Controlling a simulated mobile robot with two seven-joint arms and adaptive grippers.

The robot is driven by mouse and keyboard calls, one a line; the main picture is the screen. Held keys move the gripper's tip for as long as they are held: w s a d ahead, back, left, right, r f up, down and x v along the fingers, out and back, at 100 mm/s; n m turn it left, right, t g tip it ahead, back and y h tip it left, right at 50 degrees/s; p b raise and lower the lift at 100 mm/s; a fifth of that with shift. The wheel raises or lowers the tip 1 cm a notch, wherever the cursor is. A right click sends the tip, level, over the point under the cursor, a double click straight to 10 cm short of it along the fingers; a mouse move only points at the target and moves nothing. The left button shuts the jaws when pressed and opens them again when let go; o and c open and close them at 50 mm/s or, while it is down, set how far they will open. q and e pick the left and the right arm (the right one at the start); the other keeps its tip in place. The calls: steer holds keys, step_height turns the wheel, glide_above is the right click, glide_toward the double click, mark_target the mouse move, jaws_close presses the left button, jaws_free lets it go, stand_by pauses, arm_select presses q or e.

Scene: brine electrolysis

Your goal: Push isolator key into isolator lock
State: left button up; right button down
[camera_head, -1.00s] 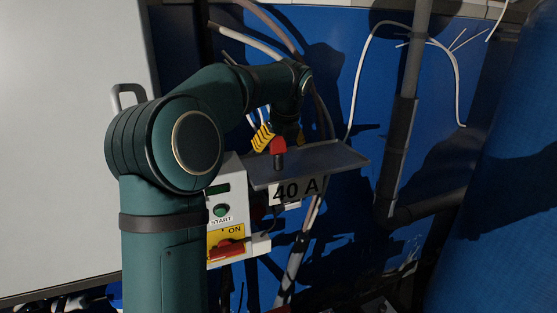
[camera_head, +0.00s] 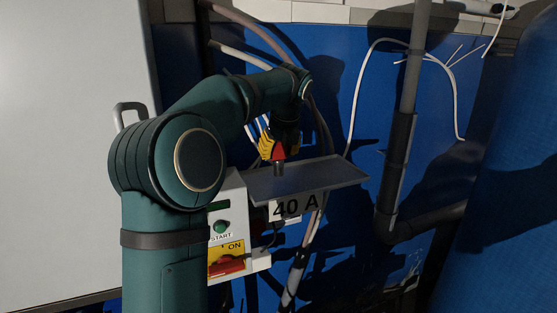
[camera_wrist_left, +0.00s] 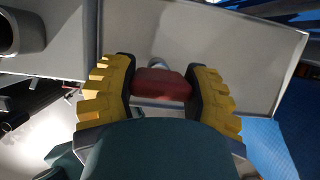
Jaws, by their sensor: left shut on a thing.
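My left gripper (camera_head: 276,147) has yellow ribbed fingers and is shut on the red isolator key (camera_head: 279,154), above the grey shelf. The key's dark shank (camera_head: 279,170) points down toward the shelf surface; I cannot tell whether it touches. In the left wrist view the red key head (camera_wrist_left: 162,84) sits between the two finger pads of the gripper (camera_wrist_left: 161,86), with the grey shelf (camera_wrist_left: 230,45) behind it. I cannot pick out the isolator lock with certainty. My right gripper is not in view.
The grey shelf (camera_head: 330,175) carries a "40 A" label (camera_head: 296,207). Left below it is a white control box (camera_head: 233,215) with a green START button and a red-yellow ON switch (camera_head: 227,264). Cables and a grey pipe (camera_head: 398,150) run behind and to the right.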

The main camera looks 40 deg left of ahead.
arm_select(q)
step_height(320, 180, up, 6)
steer(key=shift+r+p, duration=0.2)
steer(key=shift+p, duration=0.55)
steer(key=shift+s+a+r, duration=0.1)
steer(key=shift+a+r, duration=0.1)
steer(key=shift+r, duration=0.1)
steer(key=s+a+r, duration=0.2)
steer(key=s+a, duration=0.3)
steer(key=s, duration=0.2)
steer(key=s+a+r+p, duration=0.1)
steer(key=s+a+r, duration=0.1)
steer(key=s+a, duration=0.2)
steer(key=s, duration=0.3)
steer(key=shift+a+r+p, duration=0.3)
steer(key=shift+a, duration=0.1)
steer(key=shift+f, duration=0.1)
step_height(320, 180, down, 5)
steer(key=b, duration=0.3)
steer(key=shift+f+b, duration=0.2)
steer(key=shift+b, duration=0.15)
steer(key=shift+p, duration=0.9)
